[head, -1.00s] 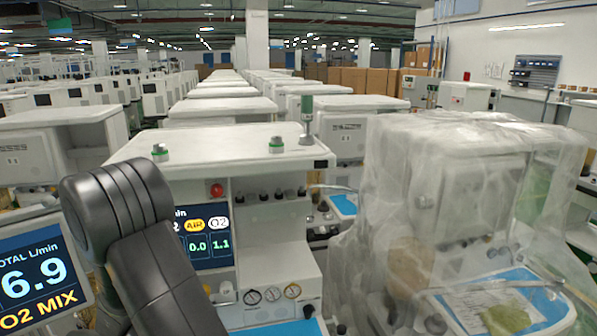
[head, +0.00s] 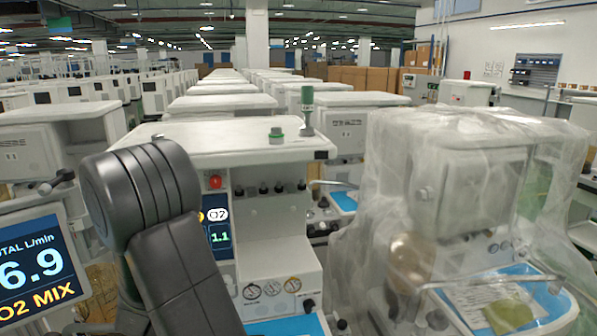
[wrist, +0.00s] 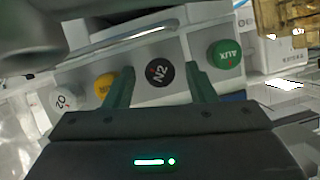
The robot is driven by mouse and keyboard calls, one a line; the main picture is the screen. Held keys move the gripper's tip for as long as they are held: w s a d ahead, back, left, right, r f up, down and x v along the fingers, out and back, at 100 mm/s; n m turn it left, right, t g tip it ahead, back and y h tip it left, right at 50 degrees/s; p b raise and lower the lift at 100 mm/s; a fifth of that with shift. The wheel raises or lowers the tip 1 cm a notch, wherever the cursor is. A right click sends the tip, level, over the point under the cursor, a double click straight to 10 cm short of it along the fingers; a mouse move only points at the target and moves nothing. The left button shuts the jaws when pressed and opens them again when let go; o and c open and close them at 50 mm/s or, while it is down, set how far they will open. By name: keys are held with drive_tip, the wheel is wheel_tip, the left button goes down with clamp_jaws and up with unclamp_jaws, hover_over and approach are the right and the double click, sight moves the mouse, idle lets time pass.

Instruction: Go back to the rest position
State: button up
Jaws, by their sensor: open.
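My gripper (wrist: 160,72) is open in the wrist view, its two green fingers apart with nothing held between them. Beyond the fingertips is a cart panel with a row of round knobs: a white O2 knob (wrist: 62,100), a yellow knob (wrist: 103,86), a black N2 knob (wrist: 158,72) and a green AUX knob (wrist: 227,53). The N2 knob appears in the gap between the fingers; I cannot tell how far off it is. In the head view my dark arm covers part of the near cart (head: 265,215), and my gripper is out of sight there.
A display reading 6.9 (head: 40,262) stands at the left. A cart under clear plastic sheeting (head: 455,190) stands close at the right. Rows of white carts (head: 222,104) fill the hall behind. Brown boxes (head: 365,79) are stacked at the back.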

drive_tip(key=shift+s+d+r+m+y+b, duration=0.15)
drive_tip(key=shift+s+d+m+y+b, duration=0.35)
drive_tip(key=shift+b, duration=0.8)
drive_tip(key=shift+s+a+r+m+y+b, duration=0.15)
drive_tip(key=shift+m+y+b, duration=0.25)
drive_tip(key=shift+m+b, duration=0.65)
drive_tip(key=shift+d+n, duration=0.15)
drive_tip(key=shift+n, duration=0.1)
